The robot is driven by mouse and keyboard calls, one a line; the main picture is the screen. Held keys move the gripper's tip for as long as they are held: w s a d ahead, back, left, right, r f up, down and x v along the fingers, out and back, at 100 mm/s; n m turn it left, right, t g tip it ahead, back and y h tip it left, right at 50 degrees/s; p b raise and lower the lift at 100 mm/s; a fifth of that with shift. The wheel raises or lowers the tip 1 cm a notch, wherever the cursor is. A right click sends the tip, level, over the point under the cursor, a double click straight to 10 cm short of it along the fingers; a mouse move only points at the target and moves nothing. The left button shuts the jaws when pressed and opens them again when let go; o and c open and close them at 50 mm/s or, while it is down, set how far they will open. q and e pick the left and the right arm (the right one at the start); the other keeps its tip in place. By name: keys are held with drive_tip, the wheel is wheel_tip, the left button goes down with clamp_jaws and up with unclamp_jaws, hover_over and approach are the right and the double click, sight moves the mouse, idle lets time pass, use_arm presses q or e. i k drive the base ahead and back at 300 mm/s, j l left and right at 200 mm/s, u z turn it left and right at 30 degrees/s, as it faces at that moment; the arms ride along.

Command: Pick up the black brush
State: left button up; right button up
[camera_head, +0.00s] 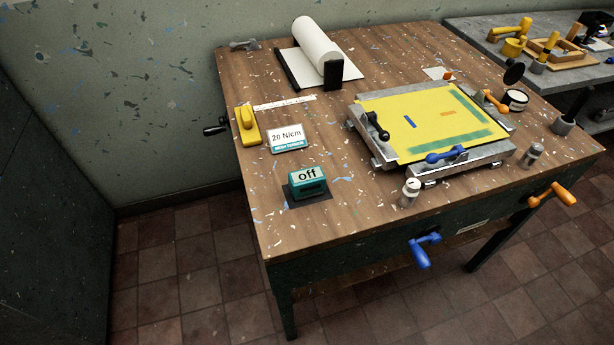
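I cannot pick out a black brush for certain in the head view. A black round piece (513,73) stands tilted by an open jar (515,100) at the table's right back. A dark object (598,17) on the far bench is cut by the picture's edge, too small to identify. Neither of my grippers is in view.
The wooden table (330,205) holds a hinged screen frame with a yellow sheet (425,122), a paper roll (318,52), a yellow tool (247,125), a teal "off" block (307,182) and small bottles (409,193). Cranks (424,248) stick out in front. The table's left front is mostly clear.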

sight(585, 94)
drive_tip(key=z, duration=1.5)
